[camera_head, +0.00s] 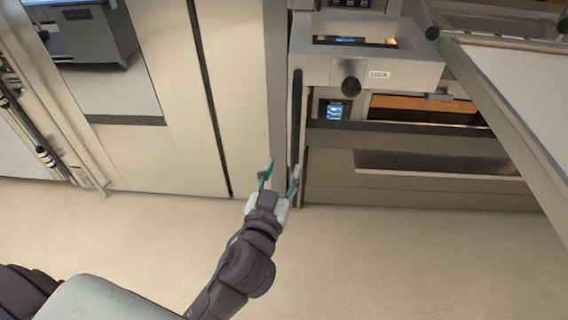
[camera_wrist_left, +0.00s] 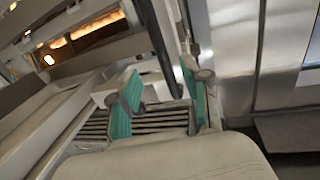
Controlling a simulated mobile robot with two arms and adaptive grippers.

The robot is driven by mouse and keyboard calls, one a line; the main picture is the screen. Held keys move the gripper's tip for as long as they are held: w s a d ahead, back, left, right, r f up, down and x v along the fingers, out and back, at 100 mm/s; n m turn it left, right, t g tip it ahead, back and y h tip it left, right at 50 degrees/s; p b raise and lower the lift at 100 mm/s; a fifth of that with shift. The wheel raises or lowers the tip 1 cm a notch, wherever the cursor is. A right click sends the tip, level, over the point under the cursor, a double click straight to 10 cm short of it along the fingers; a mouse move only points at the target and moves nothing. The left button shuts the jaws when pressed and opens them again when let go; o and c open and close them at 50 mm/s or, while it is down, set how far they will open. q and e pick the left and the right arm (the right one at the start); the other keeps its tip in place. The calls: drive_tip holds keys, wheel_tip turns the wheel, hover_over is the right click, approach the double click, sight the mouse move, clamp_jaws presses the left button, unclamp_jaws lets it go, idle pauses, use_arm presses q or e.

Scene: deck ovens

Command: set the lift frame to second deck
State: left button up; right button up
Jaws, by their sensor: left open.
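The lift frame appears to be the pale metal housing (camera_head: 318,68) with a black round knob (camera_head: 351,87) and a label that seems to read "LOCK". It stands in front of the deck oven (camera_head: 420,140), beside a dark upright slotted rail (camera_head: 297,110). My left gripper (camera_head: 280,177) is open, with teal fingers spread near the rail's lower end, well below the knob. In the left wrist view the open fingers (camera_wrist_left: 160,95) show a dark bar just beyond them; I cannot tell if they touch it. Nothing is held. My right gripper is out of view.
A large pale loading board (camera_head: 520,100) with a metal edge slants in at the right. Tall beige panels (camera_head: 170,130) stand left. The floor (camera_head: 400,260) in front is clear.

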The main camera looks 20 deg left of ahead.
use_arm(q)
drive_tip(key=m, duration=0.3)
drive_tip(key=m+g+y+b, duration=0.25)
drive_tip(key=m+y, duration=0.45)
drive_tip(key=m, duration=2.1)
approach(297, 137)
drive_tip(key=shift+t, duration=0.25)
drive_tip(key=b+x, duration=0.2)
drive_tip(key=x, duration=0.3)
drive_tip(key=b+x, duration=0.2)
drive_tip(key=x, duration=0.2)
drive_tip(key=shift+w+a+f, duration=0.25)
drive_tip(key=shift+w+a, duration=0.05)
drive_tip(key=shift+w+a+r+b, duration=0.1)
drive_tip(key=shift+w+a+b, duration=0.25)
drive_tip(key=shift+w, duration=0.2)
